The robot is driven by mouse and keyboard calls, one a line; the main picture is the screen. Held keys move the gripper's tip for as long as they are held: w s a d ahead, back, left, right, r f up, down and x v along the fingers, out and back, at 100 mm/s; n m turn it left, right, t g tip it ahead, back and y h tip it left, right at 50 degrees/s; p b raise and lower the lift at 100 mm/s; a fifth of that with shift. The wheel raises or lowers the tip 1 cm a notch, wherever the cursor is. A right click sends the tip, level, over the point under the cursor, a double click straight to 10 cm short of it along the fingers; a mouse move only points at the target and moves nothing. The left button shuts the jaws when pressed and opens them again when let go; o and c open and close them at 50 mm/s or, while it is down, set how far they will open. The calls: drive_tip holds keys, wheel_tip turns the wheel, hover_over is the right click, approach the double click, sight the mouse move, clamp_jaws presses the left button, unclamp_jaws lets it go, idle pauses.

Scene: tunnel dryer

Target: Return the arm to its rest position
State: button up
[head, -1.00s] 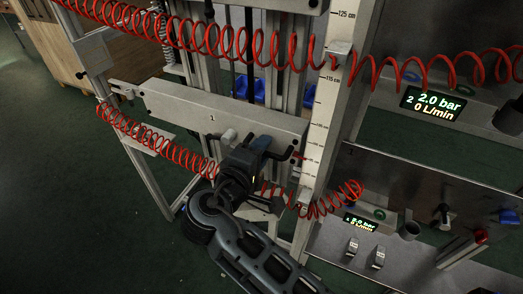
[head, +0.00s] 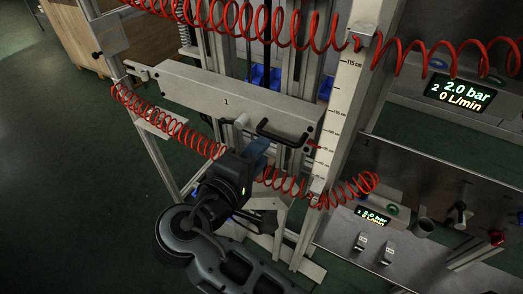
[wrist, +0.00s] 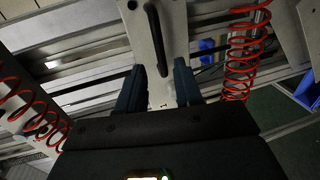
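My arm and gripper show in the lower middle of the head view, in front of the grey beam marked 1 (head: 222,101). The same handle shows in the head view (head: 285,137), right of my gripper.
Red coiled hoses (head: 170,128) run across the frame, close to my gripper on both sides. A scaled upright post (head: 342,110) stands at right. A panel with a pressure display (head: 458,93) and valves is farther right. Open green floor (head: 70,190) lies at left.

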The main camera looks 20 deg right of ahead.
drive_tip(key=shift+f, duration=0.1)
idle(0.3)
drive_tip(key=s+d+f+n+t+y, duration=0.1)
drive_tip(key=s+d+f+y, duration=0.15)
drive_tip(key=f, duration=0.35)
drive_tip(key=s+d+f+n+y, duration=0.1)
drive_tip(key=s+f+y, duration=0.2)
drive_tip(key=s+f, duration=0.15)
drive_tip(key=s+f+m+t+y, duration=0.1)
drive_tip(key=s+f+y, duration=0.15)
drive_tip(key=s, duration=0.55)
drive_tip(key=s+f+m+y, duration=0.1)
drive_tip(key=s+y, duration=0.3)
drive_tip(key=s, duration=0.3)
drive_tip(key=s+d+r+m+t, duration=0.3)
drive_tip(key=s+r+m, duration=0.4)
drive_tip(key=s+r, duration=0.5)
wheel_tip(320, 180, up, 3)
drive_tip(key=shift+s+r+t+y, duration=0.1)
drive_tip(key=shift+s+t+y, duration=0.2)
drive_tip(key=shift+t, duration=0.1)
